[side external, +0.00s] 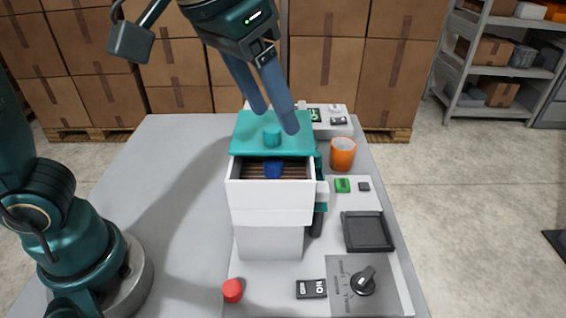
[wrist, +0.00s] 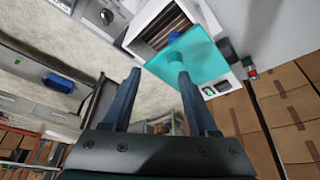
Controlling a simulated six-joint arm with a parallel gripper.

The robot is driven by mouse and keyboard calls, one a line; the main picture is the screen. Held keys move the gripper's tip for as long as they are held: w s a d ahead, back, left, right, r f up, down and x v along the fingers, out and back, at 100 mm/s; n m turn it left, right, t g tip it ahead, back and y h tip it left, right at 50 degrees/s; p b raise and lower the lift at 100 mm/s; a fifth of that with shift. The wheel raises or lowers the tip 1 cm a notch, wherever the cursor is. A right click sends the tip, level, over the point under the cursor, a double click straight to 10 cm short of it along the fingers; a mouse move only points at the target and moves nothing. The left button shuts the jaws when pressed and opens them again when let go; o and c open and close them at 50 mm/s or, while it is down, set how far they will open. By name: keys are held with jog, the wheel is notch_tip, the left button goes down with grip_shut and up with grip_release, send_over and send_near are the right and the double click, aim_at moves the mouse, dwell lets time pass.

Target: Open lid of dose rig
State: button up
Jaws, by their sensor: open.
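The dose rig is a white box (side external: 268,197) standing on the table in the side view. Its flat teal lid (side external: 247,142) with a round teal knob (side external: 272,139) covers the rear part. The front of the box is uncovered and shows dark slats and a blue piece (side external: 273,170) inside. In the wrist view the lid (wrist: 205,58) lies beyond the fingertips, with the box (wrist: 148,25) behind it. My gripper (side external: 276,120) is open and empty, with its blue-grey fingers just above and behind the knob. I cannot tell whether a fingertip touches the lid.
An orange cup (side external: 342,154) stands right of the box. A dark tray (side external: 367,234), a dial (side external: 362,281), a black switch (side external: 311,289) and a red button (side external: 232,290) lie around its front and right. The table left of the box is clear.

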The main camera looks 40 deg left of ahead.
aim_at(272, 128)
jog(key=shift+s+a+r+n, duration=0.1)
jog(key=shift+a+r+n, duration=0.1)
jog(key=shift+a, duration=0.3)
jog(key=shift+s+a+r+n, duration=0.1)
jog(key=shift+a+n, duration=0.1)
jog(key=shift+a, duration=0.25)
jog(key=shift+w+a+f, duration=0.1)
jog(key=shift+w+a, duration=0.05)
jog(key=shift+x, duration=2.45)
jog(key=shift+a, duration=0.1)
grip_shut()
jog(key=shift+w, duration=0.1)
